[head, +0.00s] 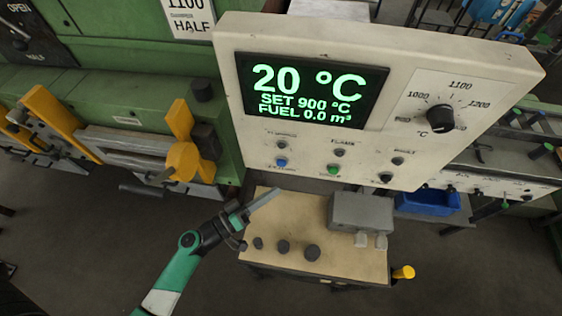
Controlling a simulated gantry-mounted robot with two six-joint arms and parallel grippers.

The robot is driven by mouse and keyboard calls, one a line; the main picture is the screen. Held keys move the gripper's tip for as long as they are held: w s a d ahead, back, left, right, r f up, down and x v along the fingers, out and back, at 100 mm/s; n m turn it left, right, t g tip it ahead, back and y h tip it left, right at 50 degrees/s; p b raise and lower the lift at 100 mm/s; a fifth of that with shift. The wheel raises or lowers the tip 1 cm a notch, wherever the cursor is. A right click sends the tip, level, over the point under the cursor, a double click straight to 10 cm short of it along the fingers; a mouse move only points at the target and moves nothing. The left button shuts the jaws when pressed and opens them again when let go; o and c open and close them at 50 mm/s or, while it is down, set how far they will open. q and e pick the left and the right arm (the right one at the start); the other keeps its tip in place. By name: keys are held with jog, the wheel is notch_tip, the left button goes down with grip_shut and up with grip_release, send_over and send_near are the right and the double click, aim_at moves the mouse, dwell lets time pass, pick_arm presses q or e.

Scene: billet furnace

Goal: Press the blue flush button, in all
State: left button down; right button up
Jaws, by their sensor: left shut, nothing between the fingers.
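The blue flush button (281,163) is on the lower left of the white control panel (460,80). A small dark lamp-like disc sits above it, with a label too blurred to read. My left gripper (274,193) comes in from the lower left. It is shut and empty, and its fingertips appear just below the blue button in the picture, apart from it. The depth gap between them is hard to tell. My right gripper is not in view.
The panel also has a green button (333,169), a black button (386,178), a dial (440,118) and a display (315,90) reading 20 °C. Below stands a wooden-topped cart (290,210) with dark knobs and a grey box (361,212). Green furnace machinery (110,50) is at left.

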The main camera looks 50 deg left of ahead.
aim_at(281, 163)
pick_arm(q)
jog(key=shift+w+a, duration=0.85)
jog(key=shift+w, duration=0.25)
jog(key=shift+w+a, duration=0.85)
jog(key=shift+w, duration=0.2)
jog(key=shift+b, duration=0.3)
jog(key=shift+w+a, duration=0.3)
jog(key=shift+w, duration=0.05)
jog(key=shift+w+a+b, duration=0.25)
jog(key=shift+w+b, duration=0.05)
jog(key=shift+b, duration=0.2)
dwell(0.5)
jog(key=shift+s+d, duration=0.55)
jog(key=shift+s, duration=0.1)
